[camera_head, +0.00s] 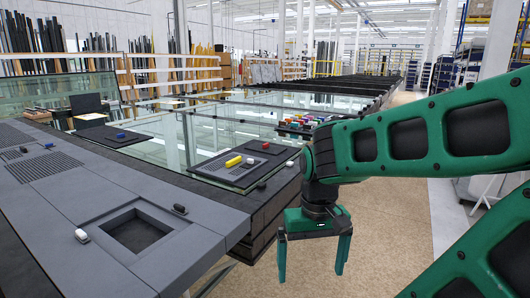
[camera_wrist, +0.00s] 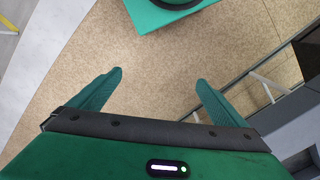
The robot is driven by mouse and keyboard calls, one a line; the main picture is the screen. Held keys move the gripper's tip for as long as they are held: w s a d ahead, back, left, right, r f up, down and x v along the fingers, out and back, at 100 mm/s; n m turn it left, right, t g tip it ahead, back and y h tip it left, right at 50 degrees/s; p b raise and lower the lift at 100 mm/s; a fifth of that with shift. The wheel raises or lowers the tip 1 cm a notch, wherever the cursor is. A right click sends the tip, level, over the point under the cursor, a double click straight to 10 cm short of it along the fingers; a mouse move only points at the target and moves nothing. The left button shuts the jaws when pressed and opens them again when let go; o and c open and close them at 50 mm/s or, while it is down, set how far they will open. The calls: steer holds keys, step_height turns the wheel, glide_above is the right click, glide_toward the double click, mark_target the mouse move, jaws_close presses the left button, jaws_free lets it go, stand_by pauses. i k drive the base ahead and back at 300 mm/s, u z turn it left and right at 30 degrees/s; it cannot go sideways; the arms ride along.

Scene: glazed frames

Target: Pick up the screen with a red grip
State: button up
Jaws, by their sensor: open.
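A small red grip (camera_head: 265,146) shows on a dark flat panel on the bench, in the middle of the head view. It is small in the picture, and I cannot tell the panel's exact outline. My gripper (camera_head: 312,268) hangs to the right of the bench, fingers pointing down and apart, over the tan floor. It is open and empty, well away from the red grip. In the wrist view my gripper (camera_wrist: 159,78) shows two green fingers spread with only floor between them. The red grip is not in the wrist view.
A yellow grip (camera_head: 233,161) and a blue grip (camera_head: 120,136) sit on other dark panels. A white grip (camera_head: 81,236) and a dark grip (camera_head: 180,209) lie near a square recess (camera_head: 133,232) in the grey bench. Several coloured pieces (camera_head: 300,121) stand behind. Glass sheets lie beyond.

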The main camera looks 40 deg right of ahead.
mark_target(273, 150)
steer(key=z, duration=3.25)
steer(key=i, duration=0.95)
steer(key=u, duration=2.7)
